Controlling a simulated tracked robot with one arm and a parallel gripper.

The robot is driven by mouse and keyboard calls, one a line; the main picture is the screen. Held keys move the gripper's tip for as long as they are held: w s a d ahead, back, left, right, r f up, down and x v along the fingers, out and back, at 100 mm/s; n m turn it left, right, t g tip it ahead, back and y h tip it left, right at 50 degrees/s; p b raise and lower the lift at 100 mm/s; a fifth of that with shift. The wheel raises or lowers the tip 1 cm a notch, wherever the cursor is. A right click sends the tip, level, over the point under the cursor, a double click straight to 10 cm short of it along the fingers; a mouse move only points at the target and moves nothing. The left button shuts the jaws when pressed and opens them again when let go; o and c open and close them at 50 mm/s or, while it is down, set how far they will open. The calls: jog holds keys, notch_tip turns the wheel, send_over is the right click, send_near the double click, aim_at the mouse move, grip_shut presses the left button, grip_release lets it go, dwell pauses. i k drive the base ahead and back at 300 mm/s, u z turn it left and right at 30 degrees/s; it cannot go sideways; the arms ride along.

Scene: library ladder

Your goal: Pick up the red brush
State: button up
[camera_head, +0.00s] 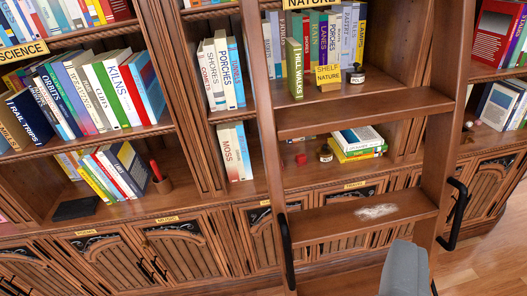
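A thin red upright thing (155,168), perhaps the red brush, stands in a small brown cup (163,185) on the lower left shelf, just right of a row of leaning books. It is too small to tell for sure. A grey rounded part of my gripper (404,270) shows at the bottom right, in front of the ladder's lower steps and far from the cup. Its fingertips cannot be made out, and I see nothing held.
A wooden ladder (352,122) with black handles stands in front of the right-hand shelves. A white patch (376,211) lies on its lower step. A small red block (301,159) and a jar (326,154) sit behind it. A dark flat object (76,208) lies left of the cup.

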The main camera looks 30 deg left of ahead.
aim_at(153, 163)
jog(key=u, duration=1.5)
